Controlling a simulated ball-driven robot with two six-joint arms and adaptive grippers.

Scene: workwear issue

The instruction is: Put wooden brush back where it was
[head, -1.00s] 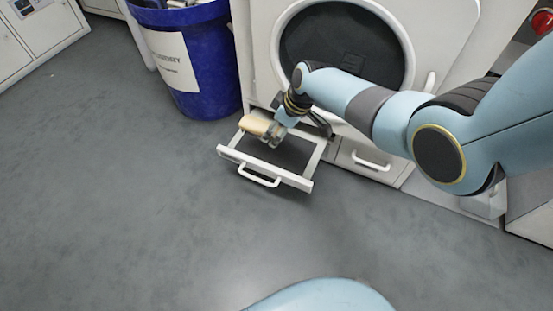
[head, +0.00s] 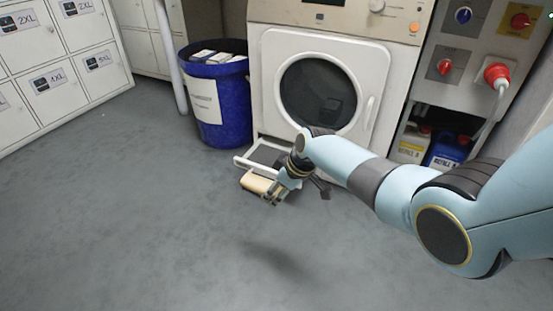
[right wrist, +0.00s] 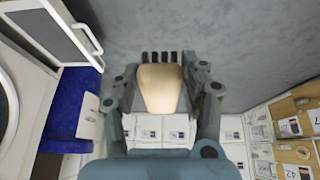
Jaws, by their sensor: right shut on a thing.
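The wooden brush (head: 256,184) has a pale tan block. In the right wrist view the brush (right wrist: 161,88) sits between both fingers, with dark bristles showing at its far end. My right gripper (head: 271,193) is shut on it and holds it above the floor, at the front of the pulled-out drawer. The open white drawer (head: 243,163) is low on the front of the washer-like machine; the brush and gripper hide part of it. The drawer's front and handle (right wrist: 86,38) show at the upper left of the right wrist view. My left gripper is not in view.
The machine (head: 378,62) with a round dark door stands behind the drawer. A blue bin (head: 226,128) with a paper label is left of it. Canisters (head: 412,146) stand under a control panel at right. Lockers (head: 40,82) line the left. The grey floor in front is clear.

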